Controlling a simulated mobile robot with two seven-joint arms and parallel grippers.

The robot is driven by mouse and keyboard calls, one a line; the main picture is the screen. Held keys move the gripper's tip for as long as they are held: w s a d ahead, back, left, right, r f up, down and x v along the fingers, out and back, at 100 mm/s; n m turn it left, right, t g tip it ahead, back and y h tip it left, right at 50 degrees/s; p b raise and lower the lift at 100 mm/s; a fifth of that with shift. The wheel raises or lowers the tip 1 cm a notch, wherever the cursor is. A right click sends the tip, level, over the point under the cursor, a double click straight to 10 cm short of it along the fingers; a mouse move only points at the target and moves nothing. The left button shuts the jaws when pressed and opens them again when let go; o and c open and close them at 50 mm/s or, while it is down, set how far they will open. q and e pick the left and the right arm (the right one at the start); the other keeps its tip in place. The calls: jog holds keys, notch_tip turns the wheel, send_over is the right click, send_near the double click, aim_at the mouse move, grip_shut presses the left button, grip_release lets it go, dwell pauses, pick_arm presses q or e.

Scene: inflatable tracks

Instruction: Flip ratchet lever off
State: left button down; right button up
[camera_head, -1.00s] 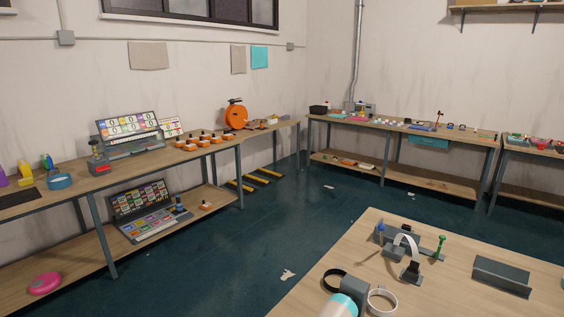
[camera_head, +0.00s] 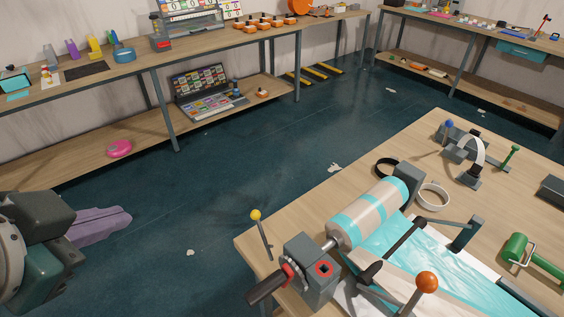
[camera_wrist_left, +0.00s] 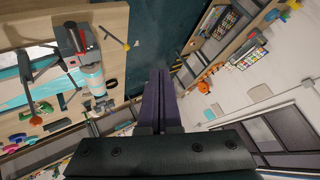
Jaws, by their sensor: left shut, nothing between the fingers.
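A roller device stands on the near table's corner. A thin lever with a yellow knob (camera_head: 256,216) leans up beside the block; another with an orange knob (camera_head: 427,283) stands to the right. I cannot tell for certain which is the ratchet lever. My left gripper (camera_head: 123,217) has purple fingers, shut and empty, well left of the device over the floor. Its fingers (camera_wrist_left: 159,73) also show in the left wrist view, apart from the device (camera_wrist_left: 75,45).
The near table (camera_head: 254,248) also holds a green roller (camera_head: 518,249), a white ring (camera_head: 432,195) and a strap stand (camera_head: 467,176). A long wall bench (camera_head: 230,47) with a lower shelf runs behind. The dark floor (camera_head: 215,205) between them is mostly clear.

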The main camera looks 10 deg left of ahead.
pick_arm(q)
jog(key=w+f+m+t+h+b, duration=0.2)
jog(key=w+f+m+t+b, duration=0.35)
jog(key=f+b, duration=0.8)
jog(key=m+h+b, duration=0.7)
jog(key=m+b, duration=0.4)
jog(key=b, duration=0.4)
send_over(264, 237)
jog(key=s+a, duration=0.3)
notch_tip(264, 237, down, 12)
jog(key=shift+w+d+t, duration=0.2)
jog(key=shift+t, duration=0.25)
pick_arm(e)
notch_tip(264, 237, down, 32)
jog(key=shift+r, duration=0.25)
pick_arm(q)
jog(key=shift+r+n, duration=0.1)
jog(key=shift+n, duration=0.15)
